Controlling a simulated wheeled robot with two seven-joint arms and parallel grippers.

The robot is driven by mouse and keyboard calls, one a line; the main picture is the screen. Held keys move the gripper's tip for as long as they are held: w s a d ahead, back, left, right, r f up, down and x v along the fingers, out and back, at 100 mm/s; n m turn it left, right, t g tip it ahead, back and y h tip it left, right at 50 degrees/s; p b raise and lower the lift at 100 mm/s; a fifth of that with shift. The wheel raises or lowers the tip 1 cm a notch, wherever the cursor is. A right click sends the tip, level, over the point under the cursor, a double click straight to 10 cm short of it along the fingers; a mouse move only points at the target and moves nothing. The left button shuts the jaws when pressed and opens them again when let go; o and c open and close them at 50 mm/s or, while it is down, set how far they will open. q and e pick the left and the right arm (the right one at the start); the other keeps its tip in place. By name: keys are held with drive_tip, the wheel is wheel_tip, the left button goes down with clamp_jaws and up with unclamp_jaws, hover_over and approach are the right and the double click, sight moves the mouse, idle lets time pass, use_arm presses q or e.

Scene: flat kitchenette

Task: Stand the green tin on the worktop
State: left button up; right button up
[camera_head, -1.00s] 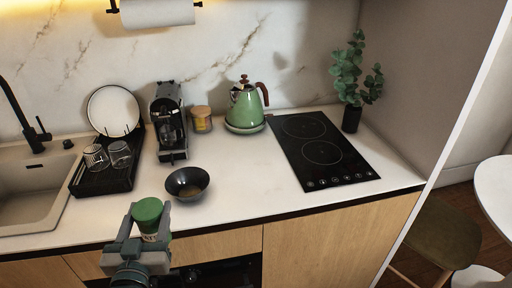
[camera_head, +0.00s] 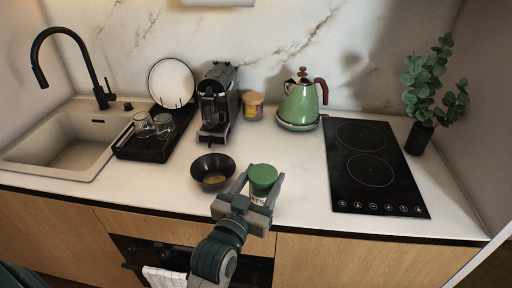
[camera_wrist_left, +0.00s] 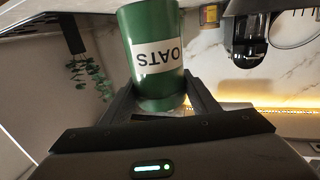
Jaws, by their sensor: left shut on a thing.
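The green tin (camera_head: 263,177) is held upright in my left gripper (camera_head: 250,196), with its green lid up. In the left wrist view the tin (camera_wrist_left: 153,40) shows a white label reading OATS, upside down in that picture, and the two fingers close on its sides. In the head view the gripper and tin are over the front part of the white worktop (camera_head: 305,208), just right of the dark bowl. I cannot tell the gap between the tin's base and the worktop, as the gripper hides it. My right gripper is not in view.
A dark bowl (camera_head: 212,170) stands close left of the tin. A green kettle (camera_head: 299,104), a yellow jar (camera_head: 252,106) and a coffee machine (camera_head: 216,100) stand behind. A black hob (camera_head: 372,165) is to the right. Bare worktop lies between tin and hob.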

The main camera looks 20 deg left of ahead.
use_arm(q)
drive_tip(key=shift+d+r, duration=0.15)
drive_tip(key=shift+r, duration=0.15)
drive_tip(key=d+r+m+h+p, duration=0.3)
drive_tip(key=d+r+h+p, duration=0.1)
drive_tip(key=r, duration=0.3)
drive_tip(key=shift+w+d+g+h, duration=0.3)
drive_tip(key=shift+w+d+h, duration=0.15)
drive_tip(key=shift+d, duration=0.45)
drive_tip(key=w+a+f+p, duration=0.1)
drive_tip(key=w+a+f, duration=0.1)
drive_tip(key=w, duration=0.3)
drive_tip(key=w+a+f+p, duration=0.1)
drive_tip(key=w+a+f, duration=0.2)
drive_tip(key=w+f, duration=0.2)
drive_tip(key=shift+w+p, duration=0.25)
drive_tip(key=shift+p, duration=0.15)
